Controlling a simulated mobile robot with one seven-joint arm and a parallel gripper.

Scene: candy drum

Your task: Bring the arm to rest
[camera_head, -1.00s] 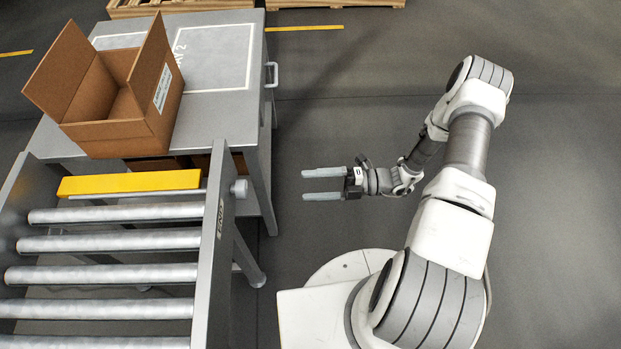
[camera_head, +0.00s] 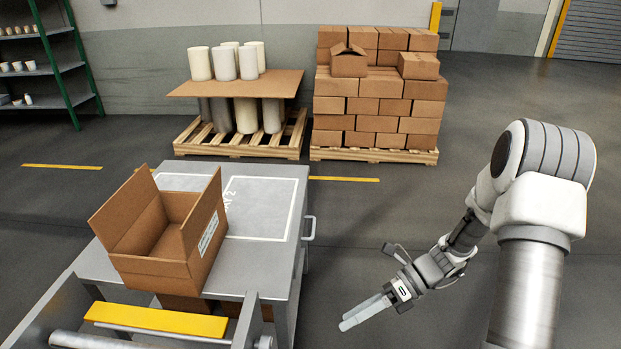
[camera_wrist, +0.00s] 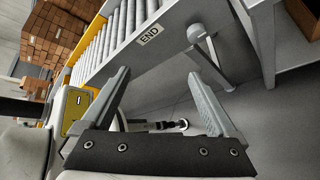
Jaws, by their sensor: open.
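My gripper (camera_head: 364,311) is in the lower right of the head view, to the right of the metal table and clear of it. Its two grey fingers point to the lower left. In the wrist view my gripper (camera_wrist: 160,100) shows its fingers spread apart, with nothing between them. My arm reaches in from the right edge, bent at the elbow.
An open cardboard box (camera_head: 160,262) stands on the metal table (camera_head: 250,262). A roller conveyor (camera_head: 60,310) with a yellow bar (camera_head: 157,320) adjoins it; its END plate (camera_wrist: 149,35) shows in the wrist view. Stacked cartons (camera_head: 375,105) stand behind. Floor around my gripper is clear.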

